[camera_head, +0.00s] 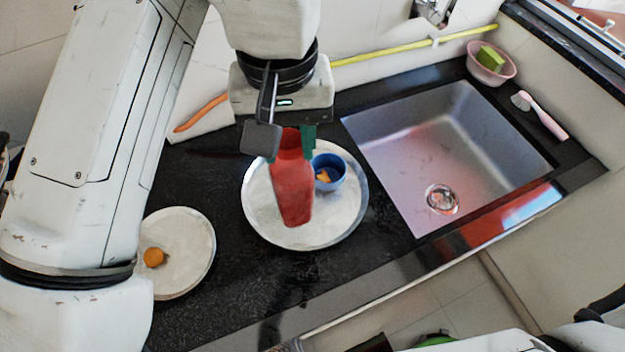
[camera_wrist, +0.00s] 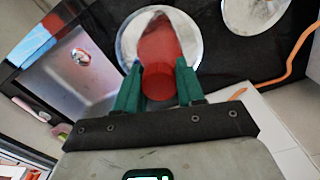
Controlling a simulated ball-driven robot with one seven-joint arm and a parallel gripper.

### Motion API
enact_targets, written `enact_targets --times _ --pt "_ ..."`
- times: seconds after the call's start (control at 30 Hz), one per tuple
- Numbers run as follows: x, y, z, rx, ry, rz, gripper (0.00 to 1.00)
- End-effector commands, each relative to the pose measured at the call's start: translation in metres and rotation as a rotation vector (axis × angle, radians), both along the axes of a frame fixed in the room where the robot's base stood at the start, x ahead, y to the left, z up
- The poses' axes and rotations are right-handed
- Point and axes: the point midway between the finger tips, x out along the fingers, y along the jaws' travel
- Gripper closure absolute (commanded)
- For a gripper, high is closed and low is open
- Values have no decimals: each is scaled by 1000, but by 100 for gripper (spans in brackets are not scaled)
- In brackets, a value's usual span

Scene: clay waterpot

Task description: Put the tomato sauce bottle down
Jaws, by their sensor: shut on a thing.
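The tomato sauce bottle (camera_head: 292,185) is red and hangs roughly upright from my gripper (camera_head: 291,136), in front of a large round metal plate (camera_head: 340,225) in the head view. My gripper is shut on its upper end. In the wrist view, the bottle (camera_wrist: 160,70) lies between the two green fingers of my gripper (camera_wrist: 158,85), with the plate (camera_wrist: 190,45) beyond it. I cannot tell whether the bottle's lower end touches the plate.
A blue cup (camera_head: 330,172) with something orange inside stands on the plate beside the bottle. A smaller plate (camera_head: 190,235) with an orange ball (camera_head: 154,257) lies to the left. A sink (camera_head: 450,150) is to the right. The black counter (camera_head: 250,285) is clear in front.

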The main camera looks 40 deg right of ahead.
Motion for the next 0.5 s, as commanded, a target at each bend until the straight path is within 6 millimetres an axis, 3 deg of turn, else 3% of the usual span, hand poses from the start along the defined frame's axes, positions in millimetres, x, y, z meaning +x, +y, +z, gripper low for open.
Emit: enact_targets --times 0.27,0.5 --pt "-10 8 0 -1 -1 2 100" --pt "23 -3 -15 -3 1 2 100"
